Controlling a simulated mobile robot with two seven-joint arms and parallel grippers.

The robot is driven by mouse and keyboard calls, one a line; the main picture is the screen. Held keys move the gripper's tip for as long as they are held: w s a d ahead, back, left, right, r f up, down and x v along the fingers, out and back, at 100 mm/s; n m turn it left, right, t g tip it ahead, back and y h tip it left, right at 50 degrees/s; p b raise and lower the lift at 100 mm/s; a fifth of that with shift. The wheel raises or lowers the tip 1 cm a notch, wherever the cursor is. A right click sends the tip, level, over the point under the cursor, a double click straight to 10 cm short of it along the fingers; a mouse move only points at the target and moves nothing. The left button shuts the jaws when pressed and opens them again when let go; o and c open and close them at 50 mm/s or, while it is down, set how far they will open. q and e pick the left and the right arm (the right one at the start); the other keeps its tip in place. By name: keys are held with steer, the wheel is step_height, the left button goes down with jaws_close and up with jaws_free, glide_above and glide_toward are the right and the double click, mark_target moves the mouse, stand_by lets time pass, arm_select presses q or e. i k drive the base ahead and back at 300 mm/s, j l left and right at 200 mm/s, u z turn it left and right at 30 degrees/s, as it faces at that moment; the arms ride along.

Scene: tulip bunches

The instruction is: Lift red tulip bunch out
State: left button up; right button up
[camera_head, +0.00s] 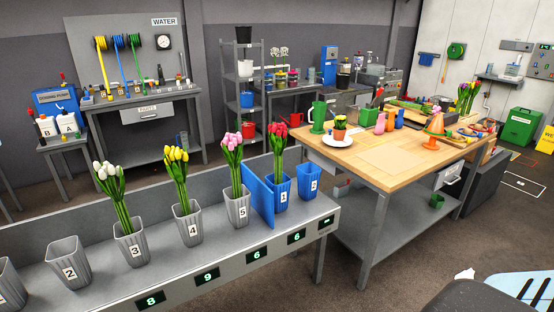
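The red tulip bunch (280,138) stands upright in a blue bucket (284,198) marked 1, near the right end of the grey bench. Its red heads and green stems rise above the rim; the lower stems are hidden inside the bucket. A blue divider panel (257,196) stands just left of this bucket. A second blue bucket (309,183), on its right, shows no flowers. Neither of my grippers is in view.
Pink (233,142), yellow (176,155) and white tulips (107,178) stand in grey buckets to the left. Grey bucket 2 (69,268) looks empty. A wooden-topped table (385,165) with pots and vases stands right of the bench (120,282).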

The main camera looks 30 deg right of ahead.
mark_target(278, 133)
steer(key=i+l, duration=0.25)
steer(key=l, duration=0.3)
steer(key=i+l+z, duration=0.15)
steer(key=l, duration=0.4)
steer(key=i+l, duration=0.35)
steer(key=l, duration=0.15)
steer(key=i+l+z, duration=0.1)
steer(key=i+l, duration=0.15)
steer(key=l, duration=0.3)
steer(key=i+l, duration=0.25)
steer(key=l, duration=0.25)
steer(key=i+l+z, duration=0.15)
steer(key=i+l, duration=0.15)
steer(key=l, duration=0.2)
steer(key=i+l, duration=0.3)
steer(key=l, duration=0.15)
steer(key=z, duration=0.05)
